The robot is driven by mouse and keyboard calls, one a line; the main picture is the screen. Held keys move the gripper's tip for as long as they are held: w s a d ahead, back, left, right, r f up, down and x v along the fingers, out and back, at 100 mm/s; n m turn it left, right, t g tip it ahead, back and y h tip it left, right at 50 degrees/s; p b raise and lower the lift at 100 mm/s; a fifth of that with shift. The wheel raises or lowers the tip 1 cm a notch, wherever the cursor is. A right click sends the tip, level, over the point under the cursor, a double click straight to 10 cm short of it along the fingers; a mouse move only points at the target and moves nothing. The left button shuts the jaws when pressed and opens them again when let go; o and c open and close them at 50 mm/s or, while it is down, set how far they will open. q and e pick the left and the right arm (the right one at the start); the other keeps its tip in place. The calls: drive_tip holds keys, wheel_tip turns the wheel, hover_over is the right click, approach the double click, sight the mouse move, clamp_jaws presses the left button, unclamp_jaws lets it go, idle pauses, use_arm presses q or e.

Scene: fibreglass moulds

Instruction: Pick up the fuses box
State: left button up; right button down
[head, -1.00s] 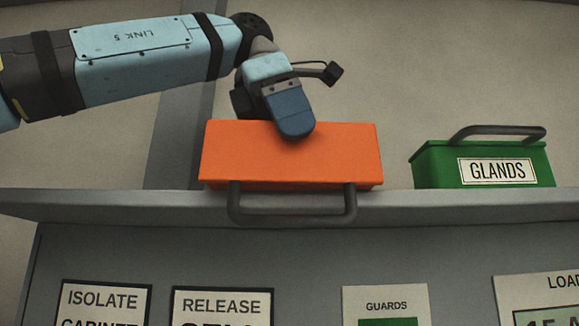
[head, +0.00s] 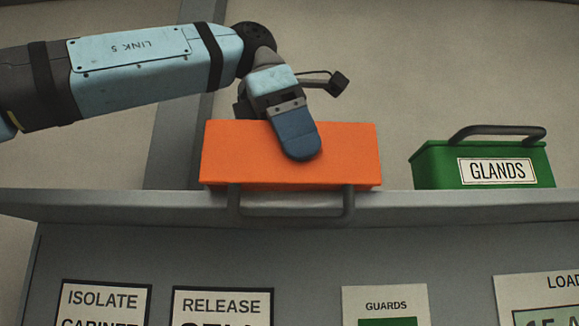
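An orange box (head: 240,155) rests on the grey shelf (head: 100,205), with no readable lettering in view. It appears to lie on its side, with its dark bar handle (head: 348,205) at the bottom front, in front of the shelf's edge. A pale patch shows inside the handle; I cannot tell what it is. My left gripper (head: 298,150) comes from above left, and one blue finger covers part of the orange face. Its other finger is hidden, so its opening and any grip are unclear. My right gripper is out of view.
A green box (head: 430,170) labelled GLANDS, with a dark handle on top, stands on the shelf to the right. A gap separates it from the orange box. Several signs, including one reading GUARDS (head: 385,300), are on the panel below.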

use_arm(q)
drive_tip(key=c, duration=0.5)
